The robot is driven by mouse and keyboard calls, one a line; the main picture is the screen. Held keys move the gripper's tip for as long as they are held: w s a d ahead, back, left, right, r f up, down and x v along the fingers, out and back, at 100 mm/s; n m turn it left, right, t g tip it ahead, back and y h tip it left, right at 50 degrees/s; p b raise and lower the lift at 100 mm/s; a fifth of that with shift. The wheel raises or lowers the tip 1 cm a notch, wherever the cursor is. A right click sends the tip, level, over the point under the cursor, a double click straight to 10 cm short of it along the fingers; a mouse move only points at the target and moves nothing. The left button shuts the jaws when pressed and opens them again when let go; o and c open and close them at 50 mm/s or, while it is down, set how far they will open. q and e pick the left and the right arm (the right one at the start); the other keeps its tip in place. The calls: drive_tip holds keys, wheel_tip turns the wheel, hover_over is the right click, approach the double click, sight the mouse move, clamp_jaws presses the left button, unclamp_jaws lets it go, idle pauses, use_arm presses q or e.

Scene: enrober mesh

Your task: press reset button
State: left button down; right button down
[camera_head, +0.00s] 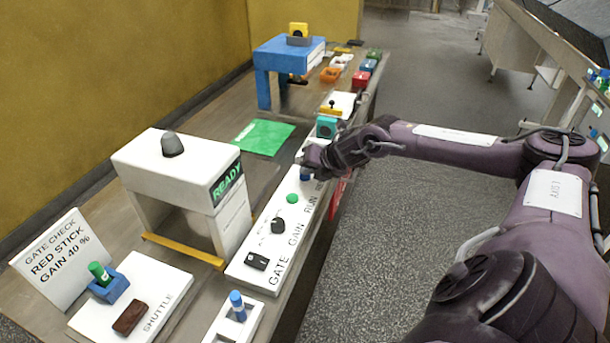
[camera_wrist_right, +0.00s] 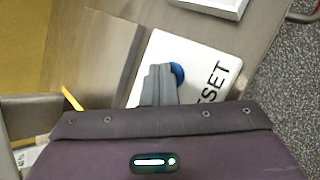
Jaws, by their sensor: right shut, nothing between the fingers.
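The blue reset button (camera_head: 305,177) sits at the far end of the white control panel (camera_head: 262,246), partly hidden under my right gripper (camera_head: 308,163). In the right wrist view the blue button (camera_wrist_right: 178,73) shows beside the label "SET", whose start is covered. My right gripper (camera_wrist_right: 160,78) is shut and empty, with its fingertips overlapping the button's left part in that view. I cannot tell whether they touch it. My left gripper is in neither view.
The panel also has a green RUN button (camera_head: 292,198), a GAIN knob (camera_head: 278,226) and a black GATE switch (camera_head: 257,262). A white machine (camera_head: 165,170) reading "READY" stands to the left. A teal block (camera_head: 326,127) lies just beyond the gripper.

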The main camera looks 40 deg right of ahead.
sight(308, 178)
idle(0.4)
drive_tip(key=shift+r+p, duration=0.65)
drive_tip(key=shift+r, duration=0.15)
drive_tip(key=shift+r, duration=0.1)
wheel_tip(308, 178, up, 5)
drive_tip(key=p, duration=0.3)
drive_tip(key=shift+p, duration=0.35)
idle(0.4)
